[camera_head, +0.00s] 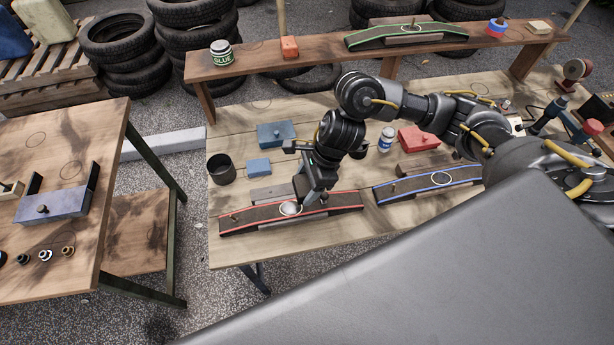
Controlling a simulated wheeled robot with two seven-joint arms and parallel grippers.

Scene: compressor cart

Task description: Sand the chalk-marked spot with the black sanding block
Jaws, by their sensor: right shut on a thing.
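My right gripper (312,192) reaches down over the red-edged dark strip (248,219) on the wooden workbench. It is shut on a small dark block (299,186), which looks like the black sanding block; the fingers hide part of it. The block is at or just above the strip, right of a white chalk ring (290,208) with a pale grey patch inside; I cannot tell whether it touches. My left gripper is not in view.
Near the strip stand a blue box (276,134), a blue block (259,166), a dark cup (221,168), a red box (418,138) and a white-and-blue bottle (386,140). A glue jar (222,54) stands on the shelf (270,64). Another table (80,230) is at left.

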